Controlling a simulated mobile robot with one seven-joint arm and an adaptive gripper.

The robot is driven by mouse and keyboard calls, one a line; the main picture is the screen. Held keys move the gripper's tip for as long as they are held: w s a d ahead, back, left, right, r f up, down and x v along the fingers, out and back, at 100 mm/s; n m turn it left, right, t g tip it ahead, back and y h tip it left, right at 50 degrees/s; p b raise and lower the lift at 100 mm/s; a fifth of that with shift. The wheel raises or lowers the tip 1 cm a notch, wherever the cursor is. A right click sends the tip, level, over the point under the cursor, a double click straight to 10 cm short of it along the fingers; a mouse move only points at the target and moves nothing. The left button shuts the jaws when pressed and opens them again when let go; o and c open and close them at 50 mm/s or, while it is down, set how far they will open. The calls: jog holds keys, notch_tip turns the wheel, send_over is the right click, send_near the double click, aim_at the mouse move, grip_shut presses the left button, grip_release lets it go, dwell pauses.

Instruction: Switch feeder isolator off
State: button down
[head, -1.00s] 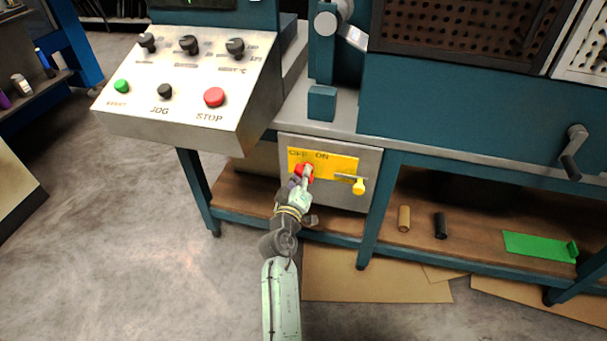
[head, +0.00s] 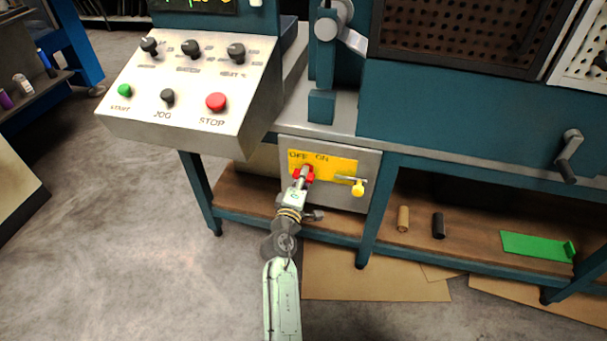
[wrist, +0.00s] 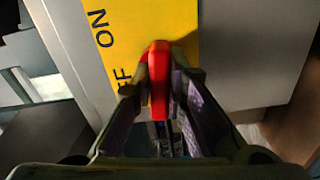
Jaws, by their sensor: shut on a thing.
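The feeder isolator is a grey box (head: 343,197) under the machine's bench, with a yellow plate (head: 335,165) marked OFF and ON. Its red handle (head: 297,174) is at the left part of the plate, below the lettering. My gripper (head: 304,179) is at the handle. In the wrist view my gripper (wrist: 160,86) has its two fingers on either side of the red handle (wrist: 159,62), shut on it. The fingers hide part of the handle. In the wrist view the lettering on the yellow plate (wrist: 135,20) is partly covered.
A small yellow-tipped lever (head: 358,188) sticks out right of the handle. The sloped control panel (head: 190,120) with knobs and buttons overhangs at upper left. A table leg (head: 368,225) stands right of the box. The floor (head: 130,250) at left is clear.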

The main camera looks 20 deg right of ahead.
jog(key=shift+n, duration=0.9)
jog(key=shift+f, duration=0.1)
jog(key=c, duration=1.6)
grip_release()
jog(key=shift+s, duration=0.1)
jog(key=v, duration=0.7)
jog(key=shift+a, duration=0.15)
jog(key=shift+s, duration=0.15)
